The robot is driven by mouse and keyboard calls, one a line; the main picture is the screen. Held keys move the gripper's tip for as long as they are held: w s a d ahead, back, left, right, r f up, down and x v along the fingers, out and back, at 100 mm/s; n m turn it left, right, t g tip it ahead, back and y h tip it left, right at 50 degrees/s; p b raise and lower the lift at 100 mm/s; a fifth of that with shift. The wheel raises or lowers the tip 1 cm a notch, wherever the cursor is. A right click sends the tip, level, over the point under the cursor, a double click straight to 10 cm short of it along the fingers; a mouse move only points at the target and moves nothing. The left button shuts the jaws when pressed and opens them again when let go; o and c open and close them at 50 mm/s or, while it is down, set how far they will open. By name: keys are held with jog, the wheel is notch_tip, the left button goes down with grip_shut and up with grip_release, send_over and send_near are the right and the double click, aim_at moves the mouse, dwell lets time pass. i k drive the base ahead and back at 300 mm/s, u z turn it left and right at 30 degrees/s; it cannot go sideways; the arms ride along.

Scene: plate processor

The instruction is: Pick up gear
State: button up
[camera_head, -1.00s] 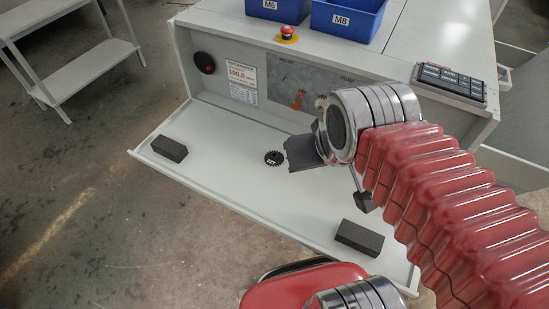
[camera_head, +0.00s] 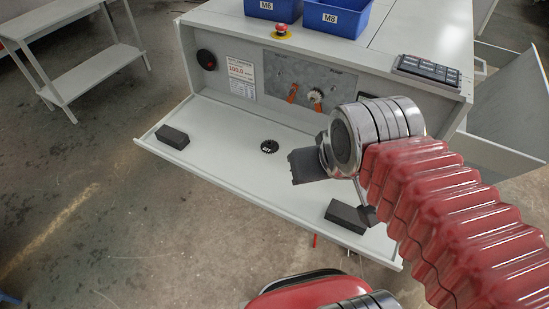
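The gear (camera_head: 269,146) is a small dark toothed disc lying flat on the light grey shelf (camera_head: 218,160) of the machine. My gripper (camera_head: 308,166) shows as a dark flat piece at the end of my red arm, to the right of and nearer than the gear. A gap of shelf shows between the gripper and the gear.
Dark blocks lie on the shelf, one at the left (camera_head: 172,137) and one at the right (camera_head: 346,217). The machine's front panel (camera_head: 300,80) with orange-handled valves rises behind. Blue bins (camera_head: 336,18), a red button (camera_head: 281,29) and a keypad (camera_head: 430,71) sit on top.

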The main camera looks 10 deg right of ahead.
aim_at(269, 146)
jog(key=z, duration=0.05)
jog(key=k, duration=0.15)
jog(key=u, duration=0.7)
jog(key=i, duration=0.6)
jog(key=u, duration=0.3)
